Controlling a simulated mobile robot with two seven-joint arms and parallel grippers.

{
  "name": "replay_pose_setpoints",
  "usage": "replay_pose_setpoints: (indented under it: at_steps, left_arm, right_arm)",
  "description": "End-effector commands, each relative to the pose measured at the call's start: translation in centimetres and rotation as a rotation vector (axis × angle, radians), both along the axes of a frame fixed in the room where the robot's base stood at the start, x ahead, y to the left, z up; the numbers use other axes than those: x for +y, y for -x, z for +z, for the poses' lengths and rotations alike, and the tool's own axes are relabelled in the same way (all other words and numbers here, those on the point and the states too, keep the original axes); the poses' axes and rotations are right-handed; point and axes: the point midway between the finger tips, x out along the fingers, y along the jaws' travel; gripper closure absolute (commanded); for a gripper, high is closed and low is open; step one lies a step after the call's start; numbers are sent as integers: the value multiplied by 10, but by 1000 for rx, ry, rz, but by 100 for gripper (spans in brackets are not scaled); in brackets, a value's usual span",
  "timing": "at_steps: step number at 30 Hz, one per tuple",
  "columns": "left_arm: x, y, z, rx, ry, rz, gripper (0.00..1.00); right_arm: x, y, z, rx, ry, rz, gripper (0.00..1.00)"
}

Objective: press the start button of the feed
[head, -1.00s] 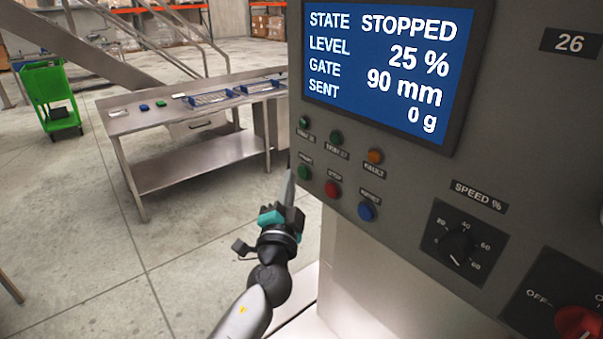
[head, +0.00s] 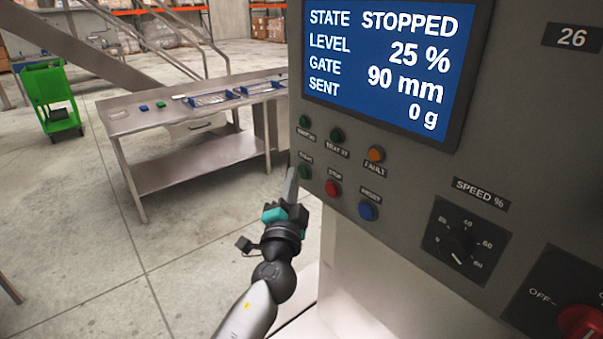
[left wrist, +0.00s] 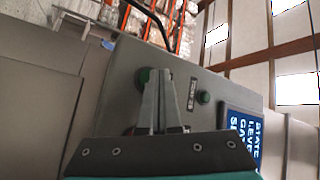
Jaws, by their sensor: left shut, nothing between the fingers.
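The green start button (head: 304,172) sits at the lower left of the grey control panel (head: 420,180), left of the red stop button (head: 332,188). My left gripper (head: 291,172) is shut and empty, its fingertips close to the start button's left side in the head view. Whether they touch it cannot be told. In the left wrist view the shut fingers (left wrist: 158,85) point at the panel, with a green button (left wrist: 144,77) partly behind their tips. The screen (head: 385,65) reads STOPPED, 25 %, 90 mm, 0 g. My right gripper is not in view.
A blue reset button (head: 367,210), an orange fault lamp (head: 376,154), a speed dial (head: 457,244) and a red switch (head: 580,322) are on the same panel. A steel table (head: 190,170) with blue trays stands behind at left, and a green cart (head: 50,95) beyond it.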

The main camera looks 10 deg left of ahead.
Motion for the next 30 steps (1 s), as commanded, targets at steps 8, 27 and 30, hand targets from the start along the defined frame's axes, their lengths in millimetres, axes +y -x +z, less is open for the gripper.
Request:
replay_pose_setpoints:
  at_steps: [8,27,30]
  left_arm:
    - [-1,-1,0,0,1,0,100]
    - [-7,-7,0,0,1,0,100]
    - [-6,-6,0,0,0,0,100]
  right_arm:
    - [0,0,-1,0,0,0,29]
    - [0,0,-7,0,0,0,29]
    - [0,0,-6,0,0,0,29]
